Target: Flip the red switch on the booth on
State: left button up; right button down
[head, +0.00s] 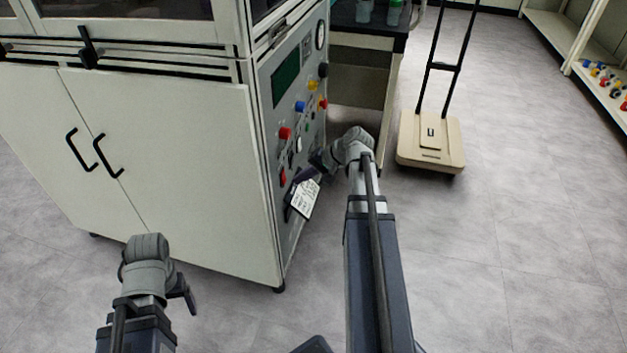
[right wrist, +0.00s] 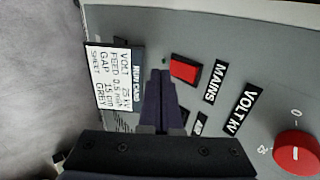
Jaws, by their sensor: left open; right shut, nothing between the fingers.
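The booth (head: 175,170) is a white cabinet with a grey control panel on its right side. The red switch (right wrist: 186,69) sits next to the MAINS label (right wrist: 215,81) in the right wrist view. It shows small in the head view (head: 282,177). My right gripper (right wrist: 158,75) is shut and empty, its fingertips close beside the switch on the side toward the white card. I cannot tell whether they touch the panel. In the head view my right gripper (head: 308,172) is at the panel. My left gripper (head: 188,292) is open, low in front of the cabinet doors.
A white card (head: 304,198) with printed settings hangs on the panel. A red knob (right wrist: 297,153) marked VOLT kV and a blue knob (head: 300,106) are nearby. A beige trolley (head: 430,140) stands right of the booth.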

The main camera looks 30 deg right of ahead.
jog(key=shift+w+a+f, duration=0.1)
jog(key=shift+w+a, duration=0.6)
jog(key=shift+w, duration=0.1)
jog(key=shift+w+a, duration=0.1)
jog(key=shift+w, duration=0.05)
jog(key=shift+r+p, duration=0.7)
jog(key=shift+r, duration=0.1)
